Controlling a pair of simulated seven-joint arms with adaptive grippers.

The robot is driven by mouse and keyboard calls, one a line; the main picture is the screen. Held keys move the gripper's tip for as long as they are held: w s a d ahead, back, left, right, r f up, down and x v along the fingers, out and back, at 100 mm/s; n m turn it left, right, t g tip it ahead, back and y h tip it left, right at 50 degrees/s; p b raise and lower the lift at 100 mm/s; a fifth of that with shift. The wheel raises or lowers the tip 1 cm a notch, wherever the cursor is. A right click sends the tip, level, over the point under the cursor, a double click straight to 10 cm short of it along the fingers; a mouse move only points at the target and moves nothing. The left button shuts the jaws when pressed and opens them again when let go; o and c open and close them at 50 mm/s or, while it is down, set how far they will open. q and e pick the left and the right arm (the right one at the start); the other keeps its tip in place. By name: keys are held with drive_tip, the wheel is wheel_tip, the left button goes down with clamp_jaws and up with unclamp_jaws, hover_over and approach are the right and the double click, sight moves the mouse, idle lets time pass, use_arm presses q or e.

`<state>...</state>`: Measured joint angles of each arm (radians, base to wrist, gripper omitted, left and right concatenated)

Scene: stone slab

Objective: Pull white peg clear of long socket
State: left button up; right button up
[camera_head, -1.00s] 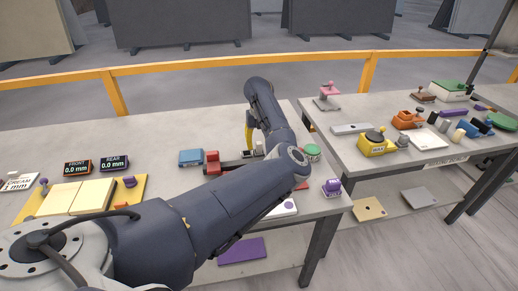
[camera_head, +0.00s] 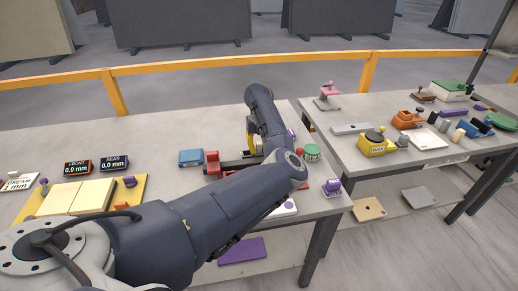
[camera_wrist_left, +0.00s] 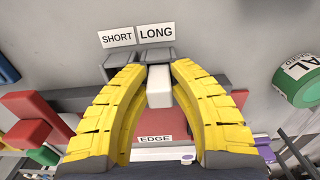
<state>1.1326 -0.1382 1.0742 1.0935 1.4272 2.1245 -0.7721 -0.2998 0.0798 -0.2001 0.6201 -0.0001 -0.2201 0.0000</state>
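The white peg (camera_wrist_left: 159,88) shows in the left wrist view in front of the dark long socket (camera_wrist_left: 159,57), under the LONG label (camera_wrist_left: 156,31). Whether its far end sits in the socket is hidden. My left gripper (camera_wrist_left: 159,72) has its yellow fingers on both sides of the peg. I cannot tell whether they touch it or stand just apart. The short socket (camera_wrist_left: 118,60) is to the left of the long one. In the head view the gripper (camera_head: 250,140) is mostly hidden behind my arm. My right gripper is not in view.
In the left wrist view, a red block (camera_wrist_left: 32,133) is at left, a red panel with an EDGE label (camera_wrist_left: 155,138) lies below the peg, and a green-topped round container (camera_wrist_left: 298,80) is at right. A blue block (camera_head: 190,157) and two gauges (camera_head: 114,163) stand left in the head view.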

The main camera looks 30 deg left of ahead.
sight(259, 143)
use_arm(q)
clamp_jaws()
drive_tip(key=shift+r, duration=0.1)
drive_tip(key=shift+w+r, duration=0.1)
drive_tip(key=shift+r, duration=1.95)
drive_tip(key=shift+r, duration=0.15)
drive_tip(key=shift+r, duration=2.85)
